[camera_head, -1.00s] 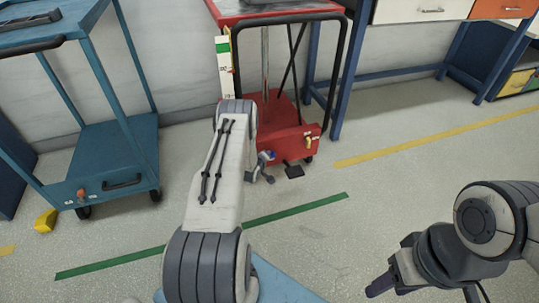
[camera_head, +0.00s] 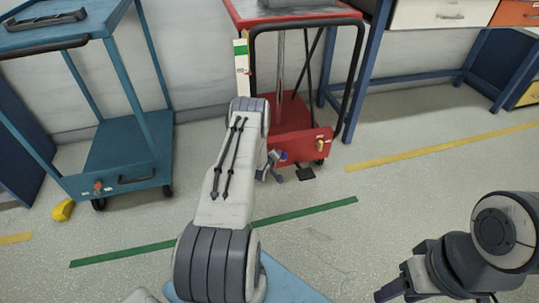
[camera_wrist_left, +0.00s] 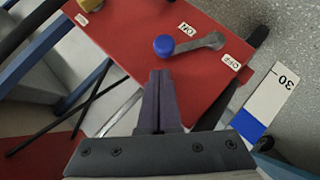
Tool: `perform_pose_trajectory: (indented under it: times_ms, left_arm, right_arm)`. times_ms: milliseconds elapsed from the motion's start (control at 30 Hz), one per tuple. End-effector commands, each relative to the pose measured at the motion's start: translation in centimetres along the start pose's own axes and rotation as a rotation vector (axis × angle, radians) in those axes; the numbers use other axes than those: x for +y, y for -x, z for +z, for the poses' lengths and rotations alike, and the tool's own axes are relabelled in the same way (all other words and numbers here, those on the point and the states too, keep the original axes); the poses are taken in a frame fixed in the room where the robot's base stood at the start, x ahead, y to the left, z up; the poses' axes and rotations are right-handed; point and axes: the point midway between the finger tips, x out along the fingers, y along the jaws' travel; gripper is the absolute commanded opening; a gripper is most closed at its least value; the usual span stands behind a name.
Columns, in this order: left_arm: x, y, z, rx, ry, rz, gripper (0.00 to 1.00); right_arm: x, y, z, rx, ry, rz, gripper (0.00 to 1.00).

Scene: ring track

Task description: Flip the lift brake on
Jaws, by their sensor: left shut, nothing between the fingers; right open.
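The lift brake is a grey lever with a blue knob (camera_wrist_left: 163,46) on the red trolley's panel (camera_wrist_left: 120,60). In the left wrist view the lever lies across the panel, with its knob at the left end. An ON label (camera_wrist_left: 187,29) is just above the knob's right side, and an OFF label (camera_wrist_left: 230,62) is below the lever's right end. My left gripper (camera_wrist_left: 160,73) is shut and empty, its tips just below the knob; contact cannot be told. In the head view it is small beside the knob (camera_head: 282,156). My right gripper (camera_head: 436,296) is open, partly cut off.
The red trolley (camera_head: 300,133) stands before a wall and workbench (camera_head: 450,14). A black pedal (camera_head: 306,174) sits low at its front. A blue trolley (camera_head: 120,145) is at left, with a yellow object (camera_head: 63,210) on the floor. Floor around the right arm is clear.

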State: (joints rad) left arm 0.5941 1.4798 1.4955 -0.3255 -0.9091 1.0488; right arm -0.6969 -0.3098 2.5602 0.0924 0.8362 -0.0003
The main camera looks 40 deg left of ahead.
Motion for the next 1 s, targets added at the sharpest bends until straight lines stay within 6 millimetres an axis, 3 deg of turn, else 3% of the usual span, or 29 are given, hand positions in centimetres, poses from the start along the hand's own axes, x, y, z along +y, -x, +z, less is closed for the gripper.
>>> perform_pose_trajectory:
  times_ms: [33,100,300,500,700,1000]
  left_arm:
    - [1.0,1.0,-1.0,0.0,0.0,0.001,0.0]
    - [1.3,2.2,-1.3,-0.005,0.0,0.0,0.0]
    - [1.5,6.8,-1.0,-0.006,-0.001,-0.001,0.0]
    - [1.6,9.8,-0.8,-0.006,-0.002,0.002,0.0]
    - [1.5,10.8,-0.7,-0.005,-0.003,0.003,0.0]
    - [1.5,10.8,-0.7,-0.004,-0.003,0.004,0.0]
  right_arm:
    - [-0.1,1.5,-0.1,0.0,0.0,0.0,0.5]
    - [-0.2,2.5,-0.1,0.0,0.0,0.0,0.5]
    - [-0.3,4.5,-0.2,0.0,0.0,0.0,0.5]
    - [-0.4,5.6,-0.3,0.0,0.0,0.0,0.5]
    - [-0.4,5.8,-0.3,0.0,0.0,0.0,0.5]
    - [-0.4,5.7,-0.3,0.0,0.0,0.0,0.5]
